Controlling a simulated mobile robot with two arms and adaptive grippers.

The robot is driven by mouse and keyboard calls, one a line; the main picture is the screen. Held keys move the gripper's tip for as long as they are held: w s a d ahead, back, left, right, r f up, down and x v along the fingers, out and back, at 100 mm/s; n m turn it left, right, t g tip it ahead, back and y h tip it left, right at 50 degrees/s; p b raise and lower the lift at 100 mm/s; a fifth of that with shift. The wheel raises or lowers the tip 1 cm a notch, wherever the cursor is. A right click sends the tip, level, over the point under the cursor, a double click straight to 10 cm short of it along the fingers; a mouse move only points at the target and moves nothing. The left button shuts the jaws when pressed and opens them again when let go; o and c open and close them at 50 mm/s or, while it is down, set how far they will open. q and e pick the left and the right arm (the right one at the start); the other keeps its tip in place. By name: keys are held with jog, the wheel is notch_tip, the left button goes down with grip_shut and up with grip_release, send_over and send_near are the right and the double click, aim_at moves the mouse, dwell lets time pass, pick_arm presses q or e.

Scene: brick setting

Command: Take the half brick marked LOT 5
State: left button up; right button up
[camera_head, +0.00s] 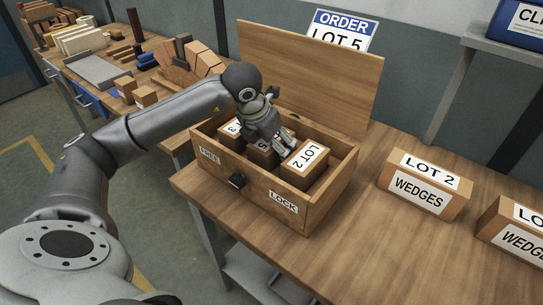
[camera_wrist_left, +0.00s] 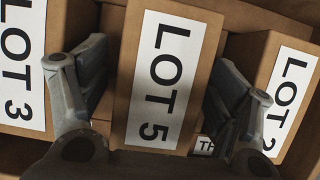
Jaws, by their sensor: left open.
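The half brick marked LOT 5 (camera_wrist_left: 180,45) is a brown block with a white label, in the middle of the left wrist view. In the head view it sits (camera_head: 258,157) in an open wooden chest (camera_head: 325,205), between the LOT 3 (camera_head: 230,139) and LOT 2 (camera_head: 305,178) blocks, partly hidden by my gripper. My left gripper (camera_head: 280,148) is open over the chest. In the left wrist view its fingers (camera_wrist_left: 158,100) are on either side of the LOT 5 block; whether they touch it I cannot tell. My right gripper is not in view.
The chest's lid (camera_head: 310,70) stands open behind, with an ORDER LOT 5 sign (camera_head: 340,30) beyond it. The chest front has FREE and LOCK labels and a black latch (camera_head: 237,181). A LOT 2 WEDGES box (camera_head: 422,188) stands to the right.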

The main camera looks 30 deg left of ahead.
pick_arm(q)
jog(key=c, duration=1.6)
jog(key=shift+r, duration=0.15)
